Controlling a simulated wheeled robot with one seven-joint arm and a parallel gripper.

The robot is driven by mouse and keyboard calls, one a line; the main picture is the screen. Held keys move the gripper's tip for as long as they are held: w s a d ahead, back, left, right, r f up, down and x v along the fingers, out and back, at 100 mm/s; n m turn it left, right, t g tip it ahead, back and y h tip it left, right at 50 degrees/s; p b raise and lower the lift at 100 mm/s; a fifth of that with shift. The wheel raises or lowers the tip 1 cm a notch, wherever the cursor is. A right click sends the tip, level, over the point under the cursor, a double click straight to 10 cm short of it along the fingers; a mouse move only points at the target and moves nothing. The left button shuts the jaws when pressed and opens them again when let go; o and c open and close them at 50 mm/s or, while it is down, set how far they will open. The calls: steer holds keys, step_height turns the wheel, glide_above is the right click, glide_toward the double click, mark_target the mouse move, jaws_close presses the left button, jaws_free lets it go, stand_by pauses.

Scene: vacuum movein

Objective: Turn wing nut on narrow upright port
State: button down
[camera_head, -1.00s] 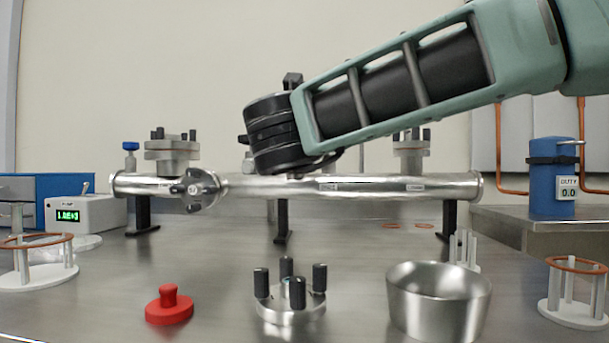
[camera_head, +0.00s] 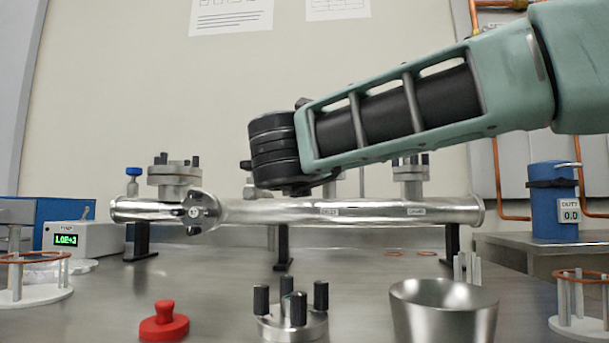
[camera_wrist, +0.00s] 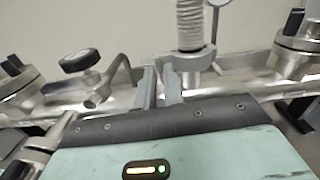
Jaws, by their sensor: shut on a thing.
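In the wrist view the narrow upright port (camera_wrist: 190,60) is a grey clamp ring under a ribbed metal hose (camera_wrist: 191,20), above the long steel pipe (camera_wrist: 125,97). My gripper (camera_wrist: 161,82) is just left of the clamp, its two grey fingers close together. It is shut on the wing nut at the clamp's left side; the nut itself is mostly hidden between the fingers. In the head view the steel pipe (camera_head: 360,212) runs across the bench, and my black wrist hides the fingers, the nut and most of the narrow port.
A black valve knob (camera_wrist: 80,61) stands left of the fingers. Wide bolted flanges (camera_head: 174,172) rise near the pipe ends. A red plug (camera_head: 164,322), a bolted flange (camera_head: 291,318) and a steel bowl (camera_head: 444,312) stand in front. White stands flank the bench.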

steer(key=c, duration=1.8)
jaws_free()
steer(key=s+a+p, duration=0.1)
steer(key=s, duration=0.4)
steer(key=s+a+p, duration=0.1)
steer(key=s, duration=0.5)
steer(key=s+a+p, duration=0.1)
steer(key=s, duration=0.5)
steer(key=shift+a, duration=0.15)
